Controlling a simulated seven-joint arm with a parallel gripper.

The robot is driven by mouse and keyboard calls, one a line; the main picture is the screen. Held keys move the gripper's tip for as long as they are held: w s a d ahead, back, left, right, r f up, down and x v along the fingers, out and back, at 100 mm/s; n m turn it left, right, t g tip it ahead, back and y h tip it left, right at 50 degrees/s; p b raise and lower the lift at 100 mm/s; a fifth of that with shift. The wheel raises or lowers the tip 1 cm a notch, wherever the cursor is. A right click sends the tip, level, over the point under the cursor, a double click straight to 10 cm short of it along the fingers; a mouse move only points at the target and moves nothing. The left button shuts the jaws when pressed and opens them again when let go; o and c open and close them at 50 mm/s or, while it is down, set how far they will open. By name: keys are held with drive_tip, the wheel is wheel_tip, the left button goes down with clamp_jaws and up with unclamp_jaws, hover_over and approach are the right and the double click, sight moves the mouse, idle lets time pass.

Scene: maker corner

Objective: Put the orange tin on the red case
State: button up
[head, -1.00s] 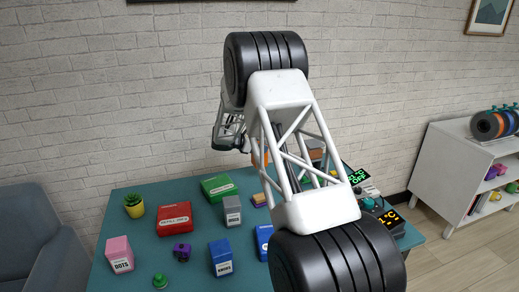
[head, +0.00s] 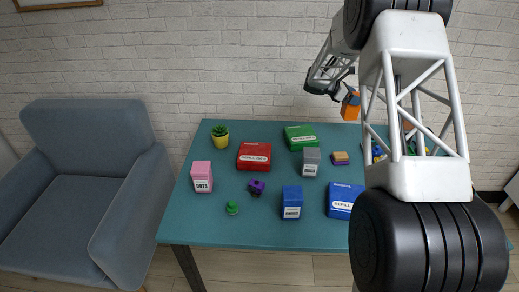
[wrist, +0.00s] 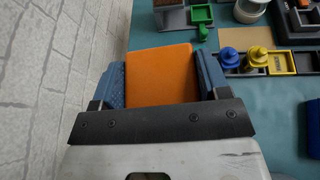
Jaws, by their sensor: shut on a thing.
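My gripper (head: 346,93) is shut on the orange tin (head: 351,107) and holds it in the air above the back part of the table, right of the green case. In the wrist view the orange tin (wrist: 161,75) sits between the two blue finger pads of my gripper (wrist: 162,84). The red case (head: 254,157) lies flat on the table, left of the tin, with a white label on its front. Its top is bare.
The front of the teal table (head: 240,232) is mostly clear.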

drive_tip(key=shift+s+a+r, duration=0.1)
drive_tip(key=shift+a+r, duration=0.15)
drive_tip(key=shift+r, duration=0.4)
drive_tip(key=shift+s+a+r, duration=0.1)
drive_tip(key=shift+a+r, duration=0.15)
drive_tip(key=shift+r, duration=0.35)
drive_tip(key=s+a+r+n+t+y, duration=0.1)
drive_tip(key=s+a+n+t, duration=0.1)
drive_tip(key=s+a, duration=0.7)
drive_tip(key=s+a+n+t, duration=0.2)
drive_tip(key=s+a+t, duration=0.15)
drive_tip(key=a, duration=0.85)
drive_tip(key=s+a+f+n+t+y, duration=0.1)
drive_tip(key=s+a+n+y, duration=0.1)
drive_tip(key=s+a, duration=0.6)
drive_tip(key=s+a+f+n+t+y, duration=0.15)
drive_tip(key=s+a, duration=0.35)
drive_tip(key=s, duration=0.6)
drive_tip(key=shift+w+a+f+n+h, duration=0.1)
drive_tip(key=shift+w+f+n+h, duration=0.1)
drive_tip(key=shift+f, duration=0.75)
drive_tip(key=shift+w+a+f+n+h, duration=0.1)
drive_tip(key=shift+f+h, duration=0.05)
drive_tip(key=shift+f, duration=0.75)
